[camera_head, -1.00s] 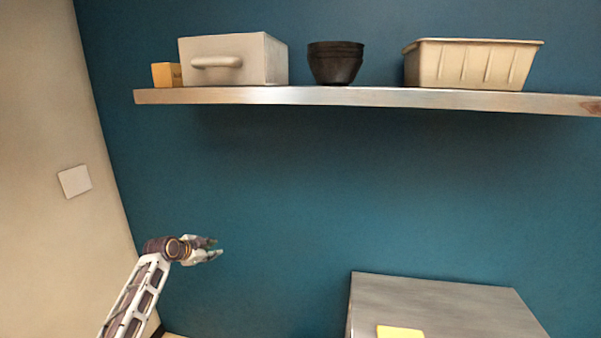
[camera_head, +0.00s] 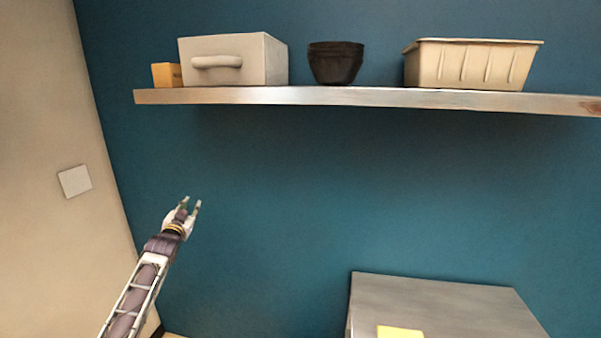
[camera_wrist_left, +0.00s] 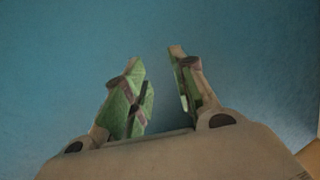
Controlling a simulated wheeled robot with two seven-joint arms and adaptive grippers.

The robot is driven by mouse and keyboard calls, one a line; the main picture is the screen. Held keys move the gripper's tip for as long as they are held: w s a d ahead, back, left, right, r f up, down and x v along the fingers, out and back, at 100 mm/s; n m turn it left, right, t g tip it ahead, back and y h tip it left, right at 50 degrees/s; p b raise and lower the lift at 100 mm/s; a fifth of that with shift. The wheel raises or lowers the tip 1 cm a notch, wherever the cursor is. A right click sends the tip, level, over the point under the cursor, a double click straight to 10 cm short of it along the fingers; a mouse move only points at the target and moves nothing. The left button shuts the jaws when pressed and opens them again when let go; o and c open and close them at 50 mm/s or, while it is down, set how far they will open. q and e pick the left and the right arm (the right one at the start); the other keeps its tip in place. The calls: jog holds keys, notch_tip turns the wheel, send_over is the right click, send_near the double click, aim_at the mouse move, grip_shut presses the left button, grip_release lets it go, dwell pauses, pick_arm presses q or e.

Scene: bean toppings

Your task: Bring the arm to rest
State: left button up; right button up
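My left gripper (camera_head: 190,205) is in the head view at the lower left, in front of the blue wall, with its fingers pointing up. The left wrist view shows its two fingers (camera_wrist_left: 158,90) apart with nothing between them, only blue wall beyond. The left gripper touches nothing that I can see. My right gripper is in neither view.
A wall shelf (camera_head: 350,96) holds an orange box (camera_head: 166,75), a white box with a handle (camera_head: 235,60), black stacked bowls (camera_head: 335,63) and a beige bin (camera_head: 473,65). A grey surface (camera_head: 450,305) with a yellow item (camera_head: 400,332) stands lower right. Space between is clear.

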pick_arm(q)
jog(key=s+d+f+g, duration=0.15)
jog(key=s+f, duration=0.25)
jog(key=f, duration=1.1)
jog(key=s+d+f+g, duration=0.1)
jog(key=s+f+g, duration=0.2)
jog(key=f, duration=1.2)
jog(key=s+d+f+n+g+b, duration=0.1)
jog(key=s+f+g, duration=0.1)
jog(key=s+f, duration=0.9)
jog(key=s+d+f+g, duration=0.2)
jog(key=s+f, duration=0.4)
jog(key=f, duration=0.9)
jog(key=s+d+f+g+h, duration=0.1)
jog(key=s+d+f+g, duration=0.1)
jog(key=s+f, duration=0.9)
jog(key=s+d+f+g, duration=0.25)
jog(key=s+f, duration=0.35)
jog(key=s, duration=0.8)
jog(key=s+d+f+g, duration=0.1)
jog(key=s+f, duration=0.1)
jog(key=s, duration=0.7)
jog(key=s+d+f+g+b, duration=0.1)
jog(key=s+f+g, duration=0.1)
jog(key=s, duration=0.8)
jog(key=s+d+f+g, duration=0.1)
jog(key=s+f, duration=0.3)
jog(key=s, duration=0.5)
jog(key=shift+s+f, duration=0.25)
